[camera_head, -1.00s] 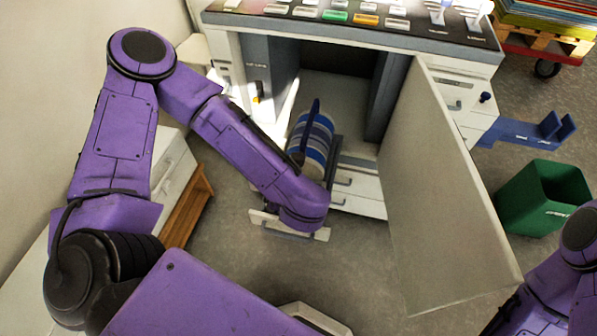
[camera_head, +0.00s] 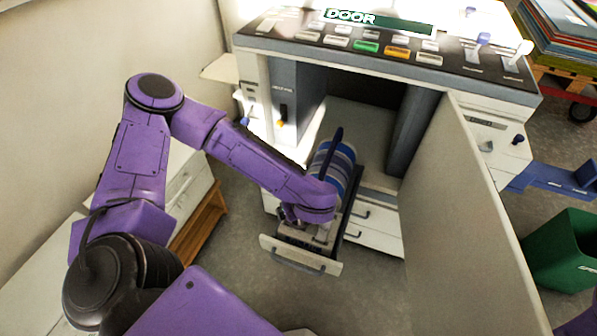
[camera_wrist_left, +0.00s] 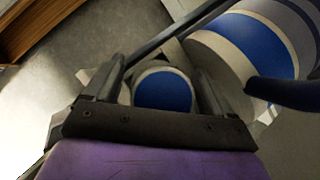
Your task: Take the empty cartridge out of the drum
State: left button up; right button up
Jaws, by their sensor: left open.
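The drum (camera_head: 345,158), a blue, white and grey striped cylinder, sits on a pulled-out carriage (camera_head: 300,256) in front of the machine's open bay. It also shows at the upper right of the left wrist view (camera_wrist_left: 250,38). A smaller round piece with a blue end face (camera_wrist_left: 163,91), which looks like the cartridge, lies beside the drum. My left gripper (camera_wrist_left: 160,80) is open, with one finger on each side of this piece; I cannot tell whether they touch it. In the head view my left wrist hides the piece and most of the gripper. My right gripper is out of view.
The machine's large door (camera_head: 470,220) stands open to the right of the carriage. A blue bar (camera_wrist_left: 285,94) lies across the drum. A green bin (camera_head: 565,250) stands at far right. A white cabinet with a wooden shelf (camera_head: 200,228) is at left. Grey floor is free in front.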

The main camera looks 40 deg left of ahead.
pick_arm(q)
jog(key=c, duration=1.1)
jog(key=shift+r, duration=0.1)
jog(key=shift+c, duration=0.2)
